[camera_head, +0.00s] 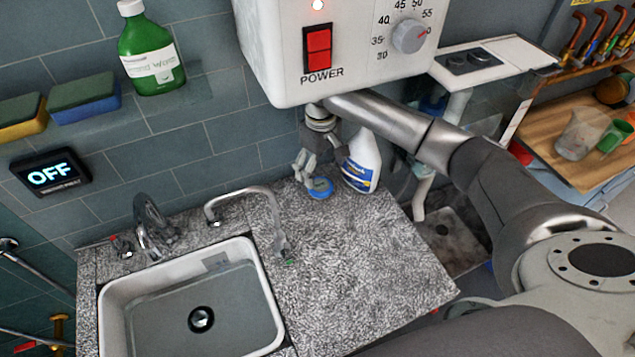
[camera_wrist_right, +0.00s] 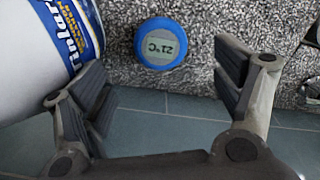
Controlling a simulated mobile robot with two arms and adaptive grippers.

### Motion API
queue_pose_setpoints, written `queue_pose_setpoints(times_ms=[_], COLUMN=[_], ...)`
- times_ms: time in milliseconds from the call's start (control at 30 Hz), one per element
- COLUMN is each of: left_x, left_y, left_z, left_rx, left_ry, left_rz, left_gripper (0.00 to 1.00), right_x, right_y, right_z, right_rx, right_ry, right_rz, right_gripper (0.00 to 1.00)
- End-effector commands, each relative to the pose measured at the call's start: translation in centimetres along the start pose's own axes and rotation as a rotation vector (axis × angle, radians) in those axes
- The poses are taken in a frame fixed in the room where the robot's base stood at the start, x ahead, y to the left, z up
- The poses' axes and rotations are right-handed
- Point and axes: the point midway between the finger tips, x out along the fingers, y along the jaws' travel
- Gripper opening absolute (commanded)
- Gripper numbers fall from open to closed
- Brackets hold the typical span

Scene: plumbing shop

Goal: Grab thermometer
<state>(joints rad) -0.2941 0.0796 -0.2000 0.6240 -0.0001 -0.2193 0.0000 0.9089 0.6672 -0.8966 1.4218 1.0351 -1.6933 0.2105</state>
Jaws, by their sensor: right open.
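The thermometer is a small round blue device (camera_head: 320,188) with a grey display. It rests on the speckled countertop near the back wall, left of a white spray bottle (camera_head: 362,162). In the right wrist view the thermometer (camera_wrist_right: 161,44) shows its display reading about 21°C, upside down. In the wrist view the thermometer lies ahead, between the lines of the two spread fingers (camera_wrist_right: 165,95), with nothing between the pads. My left gripper is not in view.
The spray bottle (camera_wrist_right: 45,50) stands close by the left finger in the wrist view. A white heater box (camera_head: 345,50) hangs above my right arm. A sink (camera_head: 190,310) with a curved faucet (camera_head: 250,200) is at left. The countertop's front right (camera_head: 370,270) is clear.

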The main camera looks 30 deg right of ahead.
Motion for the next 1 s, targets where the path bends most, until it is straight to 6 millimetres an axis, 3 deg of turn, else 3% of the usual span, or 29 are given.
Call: queue_pose_setpoints(times_ms=[233, 433, 767, 1000], left_x=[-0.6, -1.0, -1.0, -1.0], left_y=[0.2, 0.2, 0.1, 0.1], left_z=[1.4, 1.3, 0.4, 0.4], left_rx=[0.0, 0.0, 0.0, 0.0], left_ry=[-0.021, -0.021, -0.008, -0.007], left_rz=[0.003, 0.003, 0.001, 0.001], left_gripper=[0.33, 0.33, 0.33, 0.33], right_x=[2.8, 5.7, 6.6, 6.5], right_y=[-0.1, -0.1, 0.0, 0.0], right_z=[0.1, 0.1, 0.0, 0.0], right_rx=[0.001, -0.001, -0.001, -0.001], right_ry=[-0.003, -0.002, 0.0, 0.001], right_rz=[-0.001, 0.0, 0.0, 0.0], right_gripper=[0.85, 0.85, 0.85, 0.54])
